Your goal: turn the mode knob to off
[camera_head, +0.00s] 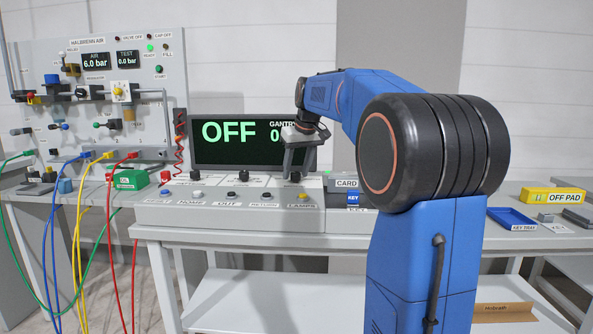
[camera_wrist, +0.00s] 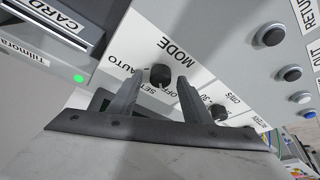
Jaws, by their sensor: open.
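The mode knob (camera_wrist: 160,75) is a small round black knob on a light console panel. The words MODE, AUTO, SET and OFF are printed around it; its pointer direction is too small to tell surely. My gripper (camera_wrist: 161,77) is open, with one finger on either side of the knob in the wrist view; I cannot tell whether they touch it. In the head view my gripper (camera_head: 298,172) reaches down over the right end of the console (camera_head: 165,214), largely hiding the knob. The dark display (camera_head: 235,140) behind it reads OFF in large green letters.
Other knobs (camera_head: 243,175) and a row of buttons (camera_head: 196,193) lie to the left on the console. A card slot unit (camera_head: 345,183) stands close on the right. A hose and gauge panel (camera_head: 95,90) is at left, and a blue key tray (camera_head: 512,218) at right.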

